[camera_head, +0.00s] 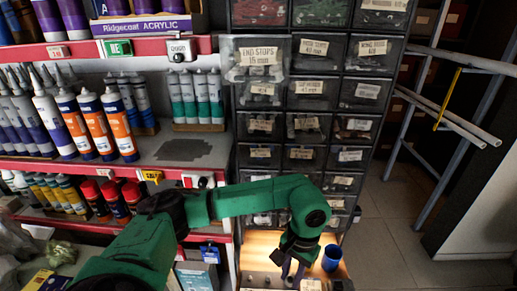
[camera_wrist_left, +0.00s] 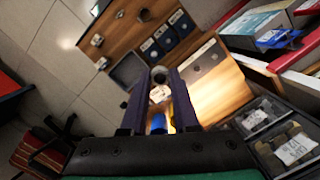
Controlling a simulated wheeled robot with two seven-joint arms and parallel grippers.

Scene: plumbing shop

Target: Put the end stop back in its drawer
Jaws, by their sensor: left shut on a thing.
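My left gripper (camera_head: 292,270) is low over the lit wooden bench, pointing down, left of a blue cup. In the left wrist view its two dark fingers (camera_wrist_left: 159,84) close on a small grey round piece, which I take for the end stop (camera_wrist_left: 159,74). The fingers and arm hide this piece in the head view. The drawer labelled END STOPS 15 mm (camera_head: 258,57) is at the top left of the dark drawer cabinet. It stands out in front of its neighbours, pulled open. My right gripper is not in view.
The blue cup (camera_head: 332,258) stands close beside the left gripper on the bench (camera_head: 262,243). Shelves of tubes and cartridges (camera_head: 95,122) fill the left. A metal rack with pipes (camera_head: 440,105) stands at the right. Floor (camera_head: 385,235) is clear right of the cabinet.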

